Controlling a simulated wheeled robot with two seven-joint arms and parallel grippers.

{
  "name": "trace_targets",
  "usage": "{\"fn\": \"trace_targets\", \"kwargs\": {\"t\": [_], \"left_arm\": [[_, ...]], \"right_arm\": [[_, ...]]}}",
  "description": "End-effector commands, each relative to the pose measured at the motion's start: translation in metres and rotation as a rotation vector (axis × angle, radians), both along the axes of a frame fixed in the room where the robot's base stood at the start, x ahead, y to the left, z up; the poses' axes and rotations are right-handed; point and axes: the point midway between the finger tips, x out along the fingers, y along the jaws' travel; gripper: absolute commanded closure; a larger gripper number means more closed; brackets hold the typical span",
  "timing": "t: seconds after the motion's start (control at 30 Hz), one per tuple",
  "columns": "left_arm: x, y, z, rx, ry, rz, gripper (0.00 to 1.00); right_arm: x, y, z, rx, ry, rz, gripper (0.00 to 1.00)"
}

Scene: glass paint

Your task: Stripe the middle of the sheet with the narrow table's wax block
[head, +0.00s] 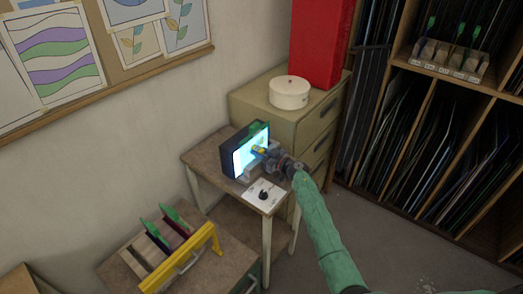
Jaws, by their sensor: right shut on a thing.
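On the narrow table (203,158) a dark-framed box (231,160) stands upright with a bright, glowing face. The sheet (241,158) appears to be that lit pale-blue face; its markings are too washed out to make out. My right gripper (261,153) is in front of the face, close to its middle and right part. It is shut on a small yellow block, likely the wax block (258,150), mostly hidden by the fingers. I cannot tell whether the block touches the sheet. My left gripper is not in view.
A white control plate with a black knob (264,194) lies at the narrow table's front. A yellow-railed rack (181,257) holding green-tipped tools stands at lower left. A drawer cabinet (255,110) with a round white tin (289,93) is behind. Shelves of glass stand right.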

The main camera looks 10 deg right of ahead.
Motion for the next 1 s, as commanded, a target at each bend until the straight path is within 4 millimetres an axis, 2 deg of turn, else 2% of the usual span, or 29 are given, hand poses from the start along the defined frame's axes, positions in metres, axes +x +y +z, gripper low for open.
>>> {"fn": "trace_targets", "kwargs": {"t": [0.6, 1.0], "left_arm": [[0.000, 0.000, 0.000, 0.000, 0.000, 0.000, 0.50], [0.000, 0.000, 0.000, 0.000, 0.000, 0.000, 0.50]], "right_arm": [[-0.021, 0.029, 0.000, 0.000, 0.000, 0.000, 0.98], [-0.024, 0.029, 0.000, -0.001, 0.001, 0.000, 0.98]]}}
